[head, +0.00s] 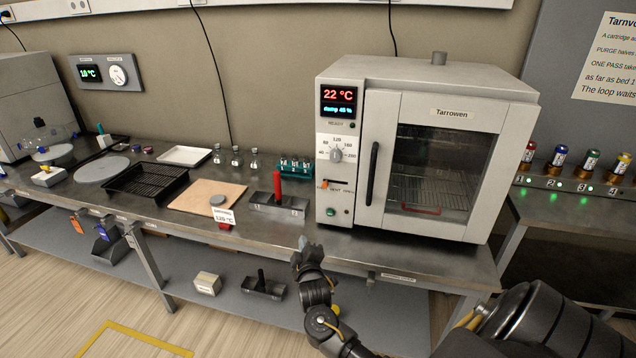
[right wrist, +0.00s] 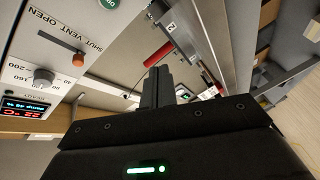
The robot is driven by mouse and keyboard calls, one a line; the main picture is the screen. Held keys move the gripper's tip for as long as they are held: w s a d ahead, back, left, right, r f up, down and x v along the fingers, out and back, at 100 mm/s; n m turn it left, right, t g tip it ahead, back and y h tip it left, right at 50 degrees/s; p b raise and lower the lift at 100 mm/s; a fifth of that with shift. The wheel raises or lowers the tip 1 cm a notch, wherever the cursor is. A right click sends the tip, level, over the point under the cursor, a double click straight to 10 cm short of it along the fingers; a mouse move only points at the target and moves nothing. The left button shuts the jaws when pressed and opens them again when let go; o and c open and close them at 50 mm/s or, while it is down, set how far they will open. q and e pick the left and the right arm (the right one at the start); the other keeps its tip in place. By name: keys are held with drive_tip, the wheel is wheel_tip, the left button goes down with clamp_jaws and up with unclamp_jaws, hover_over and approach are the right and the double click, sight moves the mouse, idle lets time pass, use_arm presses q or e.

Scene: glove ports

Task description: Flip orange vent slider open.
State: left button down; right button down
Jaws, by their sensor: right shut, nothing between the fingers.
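The orange vent slider (head: 324,184) is a small knob on the control panel of the grey oven (head: 440,83). It sits at the left, SHUT end of its slot in the head view. In the right wrist view the orange knob (right wrist: 79,60) is also at the SHUT end of the label. My right gripper (head: 303,246) is in front of the bench edge, below and left of the panel, apart from the slider. Its fingers (right wrist: 162,82) are shut and empty. My left gripper is not in view.
The temperature dial (head: 337,154) is above the slider and a green button (head: 330,212) is below it. A metal block with a red handle (head: 278,188) stands left of the oven. The bench strip before the oven (head: 400,258) is clear.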

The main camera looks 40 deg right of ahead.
sight(325, 183)
wheel_tip(325, 183, up, 14)
drive_tip(key=d+m+t+h, duration=0.1)
drive_tip(key=d+h, duration=0.1)
drive_tip(key=h, duration=0.1)
drive_tip(key=shift+d+p, duration=0.2)
drive_tip(key=shift+p, duration=0.2)
drive_tip(key=w+d+p, duration=0.1)
drive_tip(key=d, duration=0.1)
drive_tip(key=w+d+p, duration=0.1)
drive_tip(key=w+d, duration=0.1)
drive_tip(key=d, duration=0.1)
drive_tip(key=w+d+p, duration=0.1)
drive_tip(key=w+d, duration=0.1)
drive_tip(key=d, duration=0.1)
drive_tip(key=shift+f+p, duration=0.2)
drive_tip(key=shift+p, duration=0.15)
drive_tip(key=shift+w+a, duration=0.1)
